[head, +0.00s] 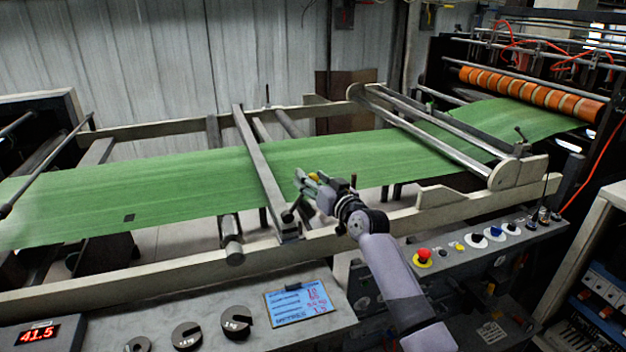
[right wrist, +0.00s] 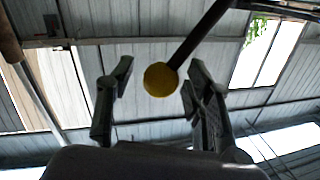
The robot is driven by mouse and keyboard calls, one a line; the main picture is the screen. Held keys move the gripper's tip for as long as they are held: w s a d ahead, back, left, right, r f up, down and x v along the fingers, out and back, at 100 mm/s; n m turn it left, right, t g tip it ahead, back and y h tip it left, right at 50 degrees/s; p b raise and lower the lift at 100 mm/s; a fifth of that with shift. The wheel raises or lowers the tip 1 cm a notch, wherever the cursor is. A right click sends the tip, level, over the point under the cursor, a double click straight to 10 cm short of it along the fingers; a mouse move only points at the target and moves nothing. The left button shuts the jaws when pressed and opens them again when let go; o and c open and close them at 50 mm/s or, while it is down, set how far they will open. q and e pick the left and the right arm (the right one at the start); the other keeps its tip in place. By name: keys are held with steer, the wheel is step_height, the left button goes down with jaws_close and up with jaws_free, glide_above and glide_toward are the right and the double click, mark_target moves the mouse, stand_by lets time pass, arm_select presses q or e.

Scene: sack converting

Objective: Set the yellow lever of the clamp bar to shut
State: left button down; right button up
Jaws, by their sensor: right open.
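The clamp bar (head: 262,165) lies across the green web (head: 205,187), with its near end on the front rail. The fingers are open, with visible gaps on both sides of the knob. My left gripper is not in view.
A console with a red display (head: 38,334), weights and a blue label (head: 300,303) stands in front. A panel with a red button (head: 423,254) is at right. The front rail (head: 190,262) runs below my right arm. Orange rollers (head: 530,92) stand at the back right.

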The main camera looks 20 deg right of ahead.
steer(key=shift+c, duration=0.3)
jaws_close()
stand_by(0.5)
